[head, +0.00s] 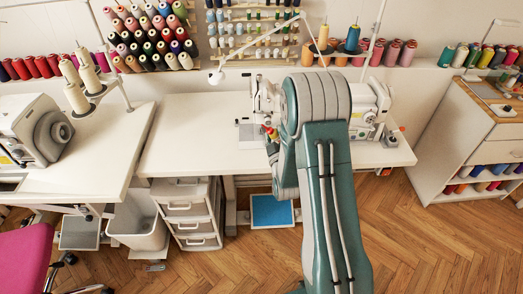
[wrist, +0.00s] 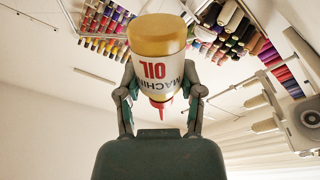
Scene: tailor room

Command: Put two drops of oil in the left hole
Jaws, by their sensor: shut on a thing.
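My gripper (wrist: 163,88) is shut on the oil bottle (wrist: 158,68), with one finger on each side. In the head view, my gripper (head: 272,147) is mostly behind my arm, beside the left end of the white sewing machine (head: 370,103). A small red and yellow bit of the bottle (head: 270,132) shows there. My arm covers the machine's middle. The left hole cannot be made out in either view.
The machine stands on a white table (head: 190,125), bare on its left. A thin white lamp arm (head: 240,62) crosses above. Another machine (head: 35,130) is on the left table. Spool racks (head: 150,35) line the wall. Drawers (head: 190,212) and a bin (head: 140,220) stand below.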

